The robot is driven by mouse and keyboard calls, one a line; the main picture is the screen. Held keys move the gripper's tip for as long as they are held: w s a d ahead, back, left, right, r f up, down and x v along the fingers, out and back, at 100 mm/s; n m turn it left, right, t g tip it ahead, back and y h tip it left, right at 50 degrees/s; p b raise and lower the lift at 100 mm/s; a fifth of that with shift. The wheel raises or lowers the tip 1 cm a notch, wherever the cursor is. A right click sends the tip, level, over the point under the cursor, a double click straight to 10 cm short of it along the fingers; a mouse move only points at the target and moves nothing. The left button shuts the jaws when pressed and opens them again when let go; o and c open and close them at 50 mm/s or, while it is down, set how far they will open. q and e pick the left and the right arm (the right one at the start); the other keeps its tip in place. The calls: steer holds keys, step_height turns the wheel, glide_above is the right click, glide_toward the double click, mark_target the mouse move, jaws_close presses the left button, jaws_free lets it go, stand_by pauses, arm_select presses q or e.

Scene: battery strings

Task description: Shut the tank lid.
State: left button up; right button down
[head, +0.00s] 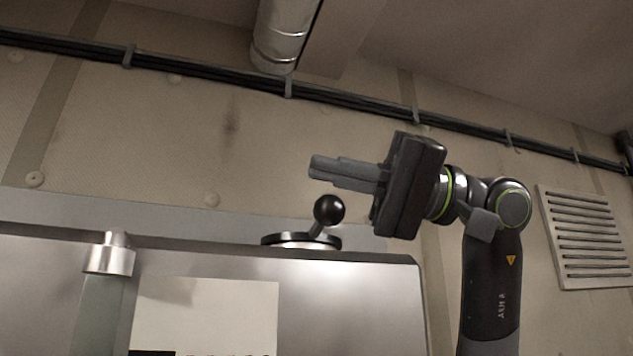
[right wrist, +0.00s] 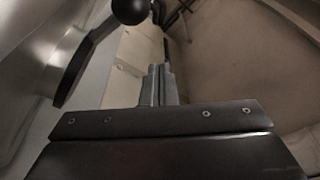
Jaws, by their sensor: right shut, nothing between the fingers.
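The tank (head: 350,290) is a grey metal box at the lower part of the head view. On its top is a round dark lid (head: 272,240) with a black ball knob (head: 329,209) on a short, tilted stem. The lid looks flat on a pale collar; I cannot tell whether it is fully seated. My right gripper (head: 318,168) is shut and empty, above the knob and apart from it, pointing left. In the right wrist view the knob (right wrist: 130,10) and lid (right wrist: 75,70) are left of the shut fingers (right wrist: 158,72). My left gripper is not in view.
A metal-capped glass tube (head: 108,260) and a pale label (head: 205,310) are on the tank's front. A pipe (head: 282,40) hangs from above, and a cable run (head: 200,78) crosses the wall. A vent (head: 588,237) is at right. The space above the tank's left is clear.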

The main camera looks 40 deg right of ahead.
steer(key=shift+s+a+f+n+b, duration=0.3)
steer(key=shift+s+f+n+b, duration=0.2)
steer(key=shift+f+n, duration=0.2)
steer(key=shift+f+n+y, duration=0.2)
steer(key=shift+n+y, duration=0.2)
steer(key=shift+n, duration=0.1)
steer(key=shift+f+n+g+b, duration=0.3)
steer(key=shift+n+b, duration=0.2)
steer(key=shift+n, duration=0.5)
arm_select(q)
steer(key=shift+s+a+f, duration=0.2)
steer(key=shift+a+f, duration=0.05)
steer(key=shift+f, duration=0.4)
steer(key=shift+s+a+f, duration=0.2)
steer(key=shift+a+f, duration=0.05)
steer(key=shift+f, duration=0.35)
arm_select(e)
steer(key=shift+s+n, duration=0.15)
steer(key=shift+n, duration=0.15)
steer(key=shift+a, duration=0.1)
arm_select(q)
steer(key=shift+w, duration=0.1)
arm_select(e)
steer(key=shift+f, duration=0.1)
